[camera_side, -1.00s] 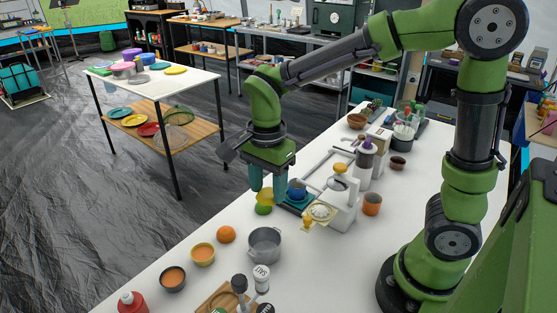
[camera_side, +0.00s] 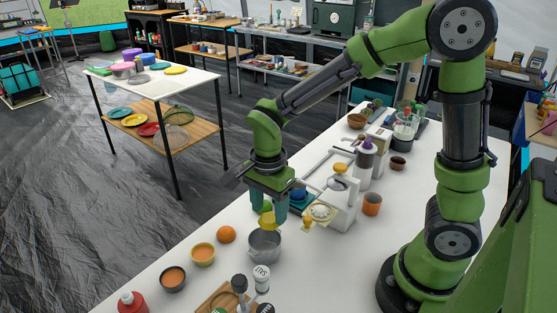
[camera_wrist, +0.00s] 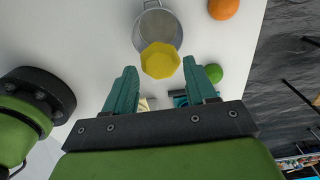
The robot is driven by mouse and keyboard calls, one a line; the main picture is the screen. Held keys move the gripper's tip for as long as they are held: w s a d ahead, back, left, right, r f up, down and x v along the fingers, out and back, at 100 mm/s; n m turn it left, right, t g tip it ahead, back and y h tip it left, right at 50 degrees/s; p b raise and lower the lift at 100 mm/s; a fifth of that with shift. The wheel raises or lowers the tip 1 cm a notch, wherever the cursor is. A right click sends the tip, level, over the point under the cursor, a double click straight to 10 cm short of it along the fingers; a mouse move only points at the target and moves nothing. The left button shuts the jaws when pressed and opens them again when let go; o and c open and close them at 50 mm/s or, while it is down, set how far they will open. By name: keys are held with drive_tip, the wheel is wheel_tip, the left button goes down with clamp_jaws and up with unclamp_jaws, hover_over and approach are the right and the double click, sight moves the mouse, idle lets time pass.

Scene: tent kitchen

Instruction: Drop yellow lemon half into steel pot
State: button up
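The yellow lemon half (camera_side: 267,221) is pinched at the tips of my gripper (camera_side: 268,216), one teal finger on each side of it. It hangs just above the grey steel pot (camera_side: 264,246), toward the pot's far side. In the wrist view, the lemon half (camera_wrist: 160,61) shows between the fingertips (camera_wrist: 160,72) and overlaps the near rim of the pot (camera_wrist: 158,19). The visible part of the pot's inside looks empty. My gripper points down, with its fingers spread about the lemon's width.
An orange (camera_side: 226,234) and small bowls (camera_side: 202,254) stand left of the pot. A green lime (camera_wrist: 207,73) lies near one finger in the wrist view. A white juicer (camera_side: 341,203) stands right of my gripper. Shakers (camera_side: 261,278) stand in front of the pot.

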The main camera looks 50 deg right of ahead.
drive_tip(key=o, duration=0.4)
drive_tip(key=shift+c, duration=0.2)
wheel_tip(320, 180, up, 17)
idle(0.3)
drive_tip(key=s+d+f+n+t+y, duration=0.2)
drive_tip(key=s+n+t, duration=0.5)
drive_tip(key=n, duration=0.7)
drive_tip(key=shift+s+d+f, duration=0.6)
drive_tip(key=shift+s+d, duration=0.35)
drive_tip(key=shift+d, duration=0.25)
